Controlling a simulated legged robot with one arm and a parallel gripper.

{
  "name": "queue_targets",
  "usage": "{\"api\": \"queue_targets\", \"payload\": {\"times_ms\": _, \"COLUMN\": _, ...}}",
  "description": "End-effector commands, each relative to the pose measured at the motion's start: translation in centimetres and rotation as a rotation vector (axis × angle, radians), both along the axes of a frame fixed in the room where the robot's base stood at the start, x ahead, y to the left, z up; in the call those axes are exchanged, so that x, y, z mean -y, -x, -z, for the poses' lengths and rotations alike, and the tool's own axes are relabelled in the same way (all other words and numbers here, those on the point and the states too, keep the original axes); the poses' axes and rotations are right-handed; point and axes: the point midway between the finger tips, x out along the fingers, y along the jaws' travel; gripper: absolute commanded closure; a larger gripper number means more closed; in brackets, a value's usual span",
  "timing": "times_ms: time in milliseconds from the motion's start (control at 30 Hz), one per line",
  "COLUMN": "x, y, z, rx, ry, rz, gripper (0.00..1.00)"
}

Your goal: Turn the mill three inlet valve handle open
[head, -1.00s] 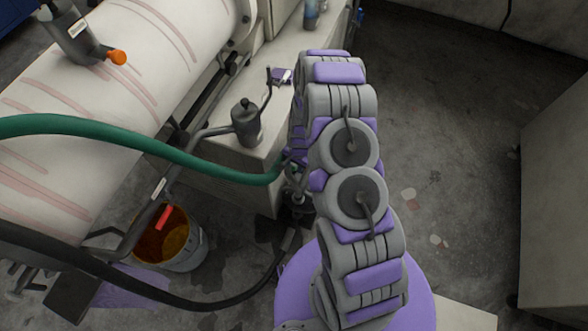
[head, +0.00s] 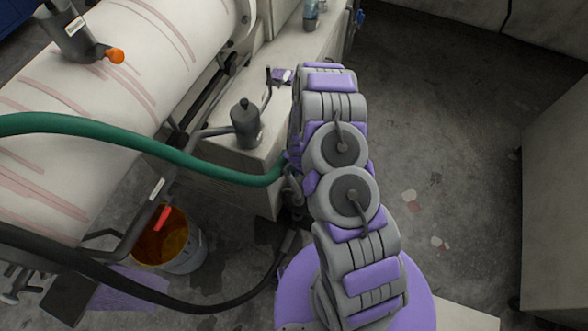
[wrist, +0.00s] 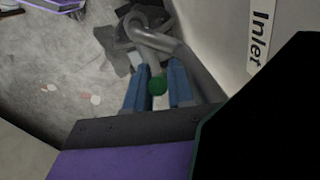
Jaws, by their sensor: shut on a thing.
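In the wrist view, the two blue fingers of my gripper (wrist: 159,76) stand on either side of a round green knob (wrist: 158,86). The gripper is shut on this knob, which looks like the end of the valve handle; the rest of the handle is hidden. A grey bent pipe (wrist: 158,38) lies just beyond the fingertips. A white label (wrist: 262,36) reading "Inlet" is on the pale wall at the right. In the head view my arm hides the gripper and the valve.
In the head view, a green hose (head: 140,143) runs across the left to beside my arm. A pale horizontal drum (head: 100,85) and an orange-filled bucket (head: 183,258) are at left. A grey pot (head: 245,122) stands on the ledge.

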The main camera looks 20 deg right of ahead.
Motion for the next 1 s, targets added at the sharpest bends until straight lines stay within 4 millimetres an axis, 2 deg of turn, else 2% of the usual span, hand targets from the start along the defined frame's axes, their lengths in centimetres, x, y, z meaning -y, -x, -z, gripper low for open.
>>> {"api": "queue_targets", "payload": {"times_ms": 33, "x": -0.01, "y": -0.05, "z": -0.02, "rx": 0.001, "ry": 0.000, "rz": 0.000, "gripper": 0.89}}
{"api": "queue_targets", "payload": {"times_ms": 167, "x": -0.01, "y": -0.05, "z": -0.02, "rx": 0.001, "ry": 0.000, "rz": 0.000, "gripper": 1.00}}
{"api": "queue_targets", "payload": {"times_ms": 700, "x": 0.04, "y": -0.15, "z": -0.01, "rx": -0.008, "ry": -0.008, "rz": 0.001, "gripper": 1.00}}
{"api": "queue_targets", "payload": {"times_ms": 1000, "x": 0.50, "y": 0.39, "z": -0.17, "rx": -0.108, "ry": -0.082, "rz": 0.003, "gripper": 1.00}}
